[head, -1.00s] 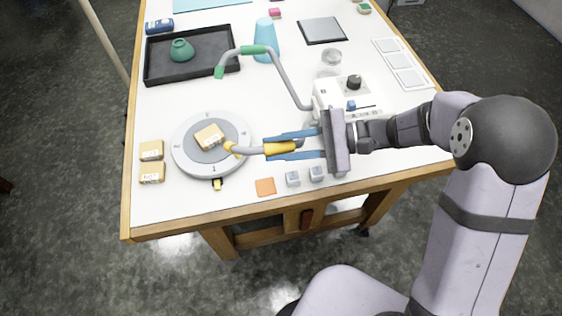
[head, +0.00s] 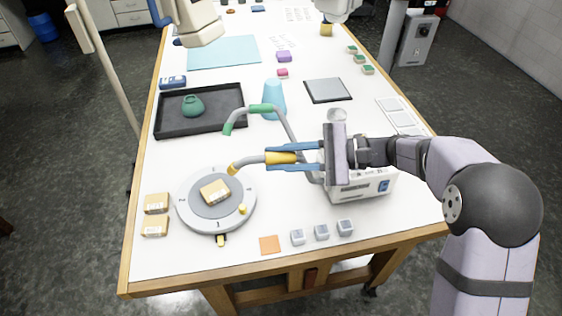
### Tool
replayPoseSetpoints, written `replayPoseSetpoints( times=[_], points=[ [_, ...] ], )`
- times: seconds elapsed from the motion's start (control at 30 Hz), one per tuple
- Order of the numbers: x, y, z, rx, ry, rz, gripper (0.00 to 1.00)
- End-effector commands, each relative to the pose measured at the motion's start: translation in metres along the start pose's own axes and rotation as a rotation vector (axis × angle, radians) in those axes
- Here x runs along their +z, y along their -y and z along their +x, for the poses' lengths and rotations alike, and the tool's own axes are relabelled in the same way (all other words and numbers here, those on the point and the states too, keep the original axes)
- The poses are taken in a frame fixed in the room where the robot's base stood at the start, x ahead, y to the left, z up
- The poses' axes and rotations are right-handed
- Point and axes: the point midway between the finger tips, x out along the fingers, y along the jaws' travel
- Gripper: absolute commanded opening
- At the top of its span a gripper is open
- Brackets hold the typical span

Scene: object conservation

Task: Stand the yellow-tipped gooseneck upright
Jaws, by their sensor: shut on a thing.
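The yellow-tipped gooseneck (head: 255,159) is a grey bent tube with a yellow tip and a yellow sleeve. It runs nearly level from the white box (head: 362,190), its tip over the far right edge of the round dial (head: 183,212). My gripper (head: 290,157), with blue fingers, is shut on the yellow sleeve. My gripper hides the gooseneck's base and much of the box top. The green-tipped gooseneck (head: 285,124) rises from behind my gripper and arches left.
A tan block (head: 214,191) sits on the dial; two more stand left of it. Several small grey cubes (head: 321,232) and an orange square (head: 269,245) lie near the front edge. A blue cup (head: 273,101) and black tray (head: 200,125) stand behind the goosenecks.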

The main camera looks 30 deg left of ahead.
Motion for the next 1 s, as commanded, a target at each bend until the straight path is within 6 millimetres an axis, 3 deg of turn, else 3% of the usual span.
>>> replayPoseSetpoints(
  times=[0.3, 0.33, 0.4, 0.77, 1.0],
  points=[
    [0.000, 0.006, -0.001, -0.012, -0.006, -0.009, 0.00],
    [0.000, 0.006, -0.001, -0.012, -0.007, -0.009, 0.29],
    [0.000, 0.005, -0.001, -0.011, -0.006, -0.008, 0.41],
    [-0.001, 0.003, -0.004, -0.007, -0.003, -0.004, 0.41],
    [-0.003, 0.002, -0.029, -0.009, -0.005, -0.006, 0.41]
  ],
)
